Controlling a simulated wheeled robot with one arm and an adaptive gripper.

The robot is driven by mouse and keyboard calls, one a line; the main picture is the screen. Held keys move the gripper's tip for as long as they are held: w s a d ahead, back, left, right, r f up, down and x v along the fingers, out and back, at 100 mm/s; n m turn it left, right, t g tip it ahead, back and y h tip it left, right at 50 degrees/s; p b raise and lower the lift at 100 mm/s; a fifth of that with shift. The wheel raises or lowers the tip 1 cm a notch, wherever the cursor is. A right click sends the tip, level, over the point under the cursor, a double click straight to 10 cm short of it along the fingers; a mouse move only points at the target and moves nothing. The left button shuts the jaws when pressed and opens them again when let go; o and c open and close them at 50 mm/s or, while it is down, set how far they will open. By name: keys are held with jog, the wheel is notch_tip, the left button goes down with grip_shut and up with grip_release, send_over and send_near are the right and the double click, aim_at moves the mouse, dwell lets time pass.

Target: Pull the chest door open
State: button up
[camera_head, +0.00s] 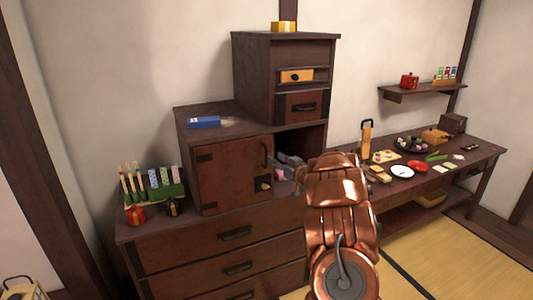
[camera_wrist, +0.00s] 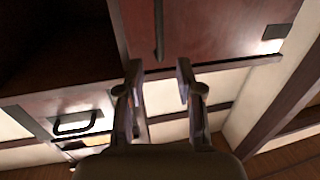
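The chest door (camera_head: 232,172) is a reddish-brown panel with dark metal corner plates, and it looks shut. Its dark upright handle (camera_head: 264,155) is near the door's right edge. In the wrist view, which looks upside down, the door (camera_wrist: 210,28) fills the top and the handle (camera_wrist: 158,30) is a thin dark bar. My gripper (camera_wrist: 160,78) is open and empty, with the handle ahead of the gap between its fingertips and apart from them.
A blue box (camera_head: 204,122) lies on the chest top. A green holder (camera_head: 155,197) stands left of the door. A low table (camera_head: 470,165) with food is at right.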

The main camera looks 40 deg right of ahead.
aim_at(266, 151)
jog(key=shift+w+d+p, duration=0.15)
jog(key=shift+w+p, duration=0.2)
jog(key=shift+w, duration=0.85)
jog(key=shift+w+d+p, duration=0.2)
jog(key=shift+w+p, duration=0.2)
jog(key=shift+w, duration=0.8)
jog(key=shift+w+d+p, duration=0.15)
jog(key=shift+w+p, duration=0.2)
jog(key=shift+w, duration=0.85)
grip_shut()
